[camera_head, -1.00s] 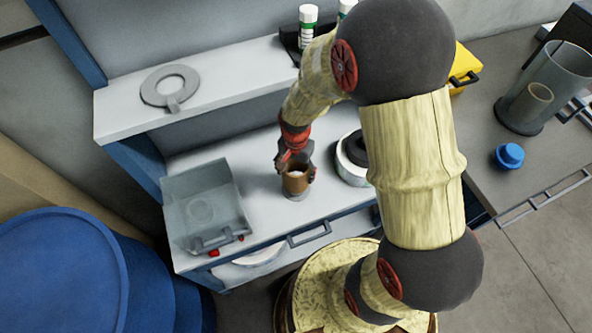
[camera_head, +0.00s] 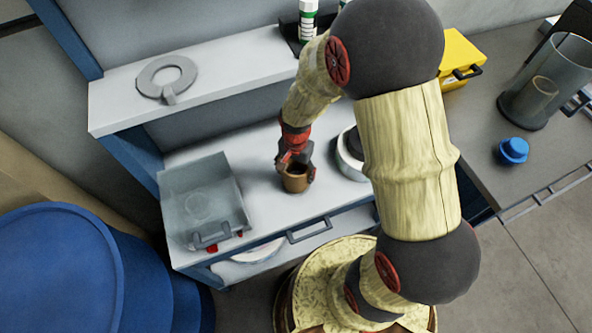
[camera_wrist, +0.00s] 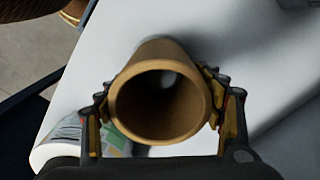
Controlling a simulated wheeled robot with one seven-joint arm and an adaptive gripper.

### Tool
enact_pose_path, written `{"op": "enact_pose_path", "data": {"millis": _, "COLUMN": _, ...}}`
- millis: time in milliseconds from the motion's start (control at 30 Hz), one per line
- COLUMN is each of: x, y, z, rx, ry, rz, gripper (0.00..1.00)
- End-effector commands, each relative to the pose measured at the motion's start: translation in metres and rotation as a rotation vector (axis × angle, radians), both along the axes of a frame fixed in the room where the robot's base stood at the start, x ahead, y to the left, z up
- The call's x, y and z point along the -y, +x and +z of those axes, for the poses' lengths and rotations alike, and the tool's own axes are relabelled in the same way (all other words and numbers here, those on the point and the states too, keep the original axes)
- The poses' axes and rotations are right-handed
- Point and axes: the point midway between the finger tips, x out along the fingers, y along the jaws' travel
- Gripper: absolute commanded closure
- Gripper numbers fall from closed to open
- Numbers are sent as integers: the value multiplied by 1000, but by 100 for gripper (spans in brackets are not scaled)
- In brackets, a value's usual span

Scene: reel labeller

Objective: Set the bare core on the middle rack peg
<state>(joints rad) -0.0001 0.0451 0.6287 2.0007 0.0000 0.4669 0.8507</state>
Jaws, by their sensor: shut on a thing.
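The bare core is a brown, open-ended tube (camera_head: 294,183) above the white bench, at the centre of the head view. My gripper (camera_head: 296,170) is shut on its sides. In the wrist view the core (camera_wrist: 160,132) shows its round open mouth between both fingers of my gripper (camera_wrist: 163,110). Its inside is dark with a small pale spot deep within. The middle rack peg cannot be made out in either view. My arm covers part of the bench to the right.
A clear bin (camera_head: 200,205) stands left of the core. A reel (camera_head: 350,155) is partly hidden behind my arm. A grey ring (camera_head: 167,77) lies on the shelf. A blue knob (camera_head: 513,151) and clear cylinder (camera_head: 545,85) are on the right counter. Bare bench separates bin and core.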

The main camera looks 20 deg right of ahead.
Motion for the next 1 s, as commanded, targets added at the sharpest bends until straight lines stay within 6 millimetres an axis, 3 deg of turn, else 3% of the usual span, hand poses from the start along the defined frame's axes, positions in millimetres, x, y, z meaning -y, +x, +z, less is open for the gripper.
{"op": "enact_pose_path", "data": {"millis": 433, "x": 0, "y": 0, "z": -7, "rx": 0, "ry": 0, "rz": 0, "gripper": 59}}
{"op": "enact_pose_path", "data": {"millis": 467, "x": 0, "y": 0, "z": -7, "rx": 0, "ry": 0, "rz": 0, "gripper": 31}}
{"op": "enact_pose_path", "data": {"millis": 800, "x": 0, "y": 0, "z": -7, "rx": 0, "ry": 0, "rz": 0, "gripper": 12}}
{"op": "enact_pose_path", "data": {"millis": 1000, "x": 0, "y": 0, "z": -7, "rx": 0, "ry": 0, "rz": 0, "gripper": 11}}
